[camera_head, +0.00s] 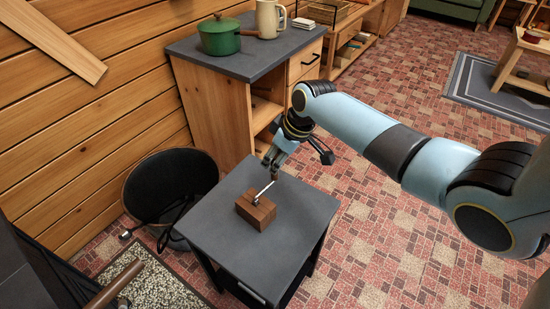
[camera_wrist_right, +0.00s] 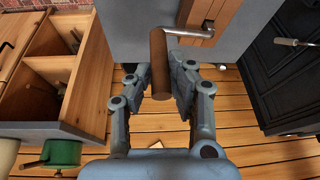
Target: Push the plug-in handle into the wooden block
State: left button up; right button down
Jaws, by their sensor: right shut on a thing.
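The wooden block (camera_head: 255,213) is a small brown block lying on the dark grey top of a small table (camera_head: 215,240). The plug-in handle shows as a thin metal rod (camera_head: 264,191) slanting up from the block's top to my right gripper (camera_head: 271,166). In the right wrist view the handle has a brown round grip (camera_wrist_right: 160,66), with the bent metal rod running right to the block (camera_wrist_right: 206,22). My right gripper is shut on the grip, one finger on each side. How deep the rod sits in the block cannot be told. My left gripper is not in view.
A cabinet (camera_head: 218,105) with a dark top stands behind the small table, bearing a green pot (camera_head: 219,37) and a pale jug (camera_head: 269,18). A dark round basket (camera_head: 170,186) stands left of the table. The tabletop around the block is clear.

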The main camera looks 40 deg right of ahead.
jog(key=shift+f, duration=0.45)
jog(key=c, duration=1.1)
grip_release()
jog(key=v, duration=1.2)
